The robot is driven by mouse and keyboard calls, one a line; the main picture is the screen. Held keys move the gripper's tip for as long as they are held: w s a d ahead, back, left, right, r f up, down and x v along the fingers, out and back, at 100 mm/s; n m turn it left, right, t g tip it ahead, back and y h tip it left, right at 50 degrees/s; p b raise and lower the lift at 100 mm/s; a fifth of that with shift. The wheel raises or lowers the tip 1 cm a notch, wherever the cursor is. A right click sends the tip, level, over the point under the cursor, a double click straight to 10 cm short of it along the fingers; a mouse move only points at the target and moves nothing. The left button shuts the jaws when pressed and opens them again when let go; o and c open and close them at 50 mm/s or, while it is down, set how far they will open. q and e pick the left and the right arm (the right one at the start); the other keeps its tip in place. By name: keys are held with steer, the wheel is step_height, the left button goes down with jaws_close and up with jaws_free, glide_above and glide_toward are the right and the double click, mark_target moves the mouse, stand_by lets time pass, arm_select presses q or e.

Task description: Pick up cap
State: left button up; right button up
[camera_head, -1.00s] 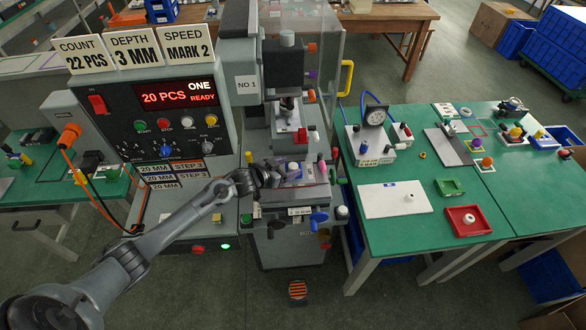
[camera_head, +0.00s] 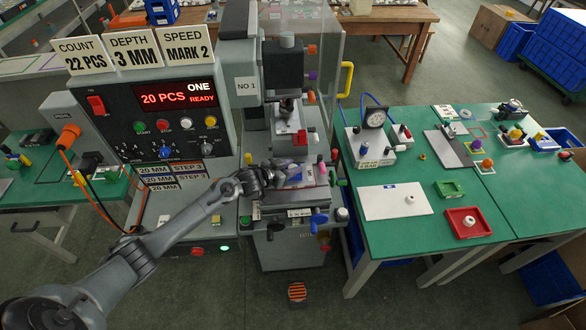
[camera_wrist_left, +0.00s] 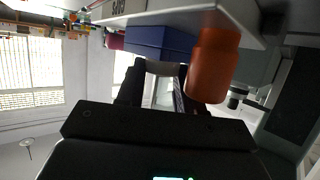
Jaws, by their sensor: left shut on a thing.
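My left gripper (camera_head: 278,174) reaches in from the left over the front bed of the pad printer, below the print head. In the left wrist view its two dark fingers (camera_wrist_left: 160,88) are shut on a pale piece, which I take to be the cap (camera_wrist_left: 163,92); its shape is mostly hidden by the fingers and hand. In the head view the hand hides the held piece. My right gripper is not in view.
The pad printer (camera_head: 288,75) rises just behind the hand. An orange cylinder (camera_wrist_left: 213,65) and a blue block (camera_wrist_left: 160,40) are close to the fingers. The green table (camera_head: 440,245) at right carries a white plate (camera_head: 385,205) and a red tray (camera_head: 480,229), each with a small white piece.

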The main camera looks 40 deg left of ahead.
arm_select(q)
steer(key=shift+s+f, duration=0.25)
steer(key=shift+f, duration=0.3)
steer(key=shift+a+r, duration=0.1)
steer(key=shift+r, duration=0.4)
steer(key=r+p, duration=0.1)
steer(key=r, duration=0.3)
steer(key=shift+d, duration=0.2)
jaws_close()
steer(key=d+r, duration=0.6)
steer(key=d, duration=0.5)
steer(key=shift+w+d+r, duration=0.2)
steer(key=shift+w+r, duration=0.05)
steer(key=shift+r, duration=0.1)
